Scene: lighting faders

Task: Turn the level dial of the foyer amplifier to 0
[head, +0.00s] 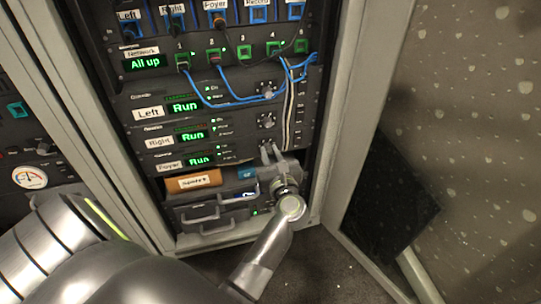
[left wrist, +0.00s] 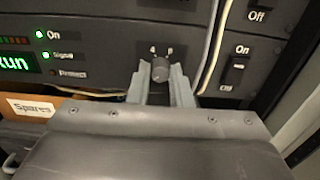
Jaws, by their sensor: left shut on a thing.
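The foyer amplifier (head: 230,158) is the lowest of three stacked units in the rack. It has a white "Foyer" label (head: 170,166) and a green "Run" display (head: 199,160). My left gripper (head: 271,150) reaches up to its right part and is shut on the level dial. In the left wrist view the round grey dial (left wrist: 160,69) sits between the two fingers, with small light marks above it. The dial's exact pointer setting is too small to read. In the head view the fingers mostly hide the dial. My right gripper is not in view.
The amplifiers labelled "Left" (head: 149,113) and "Right" (head: 158,142) sit above, each with a dial. Blue cables (head: 230,103) and white cables hang nearby. In the wrist view an On/Off switch (left wrist: 237,66) stands right of the dial. An orange "Spares" box (head: 193,181) lies below.

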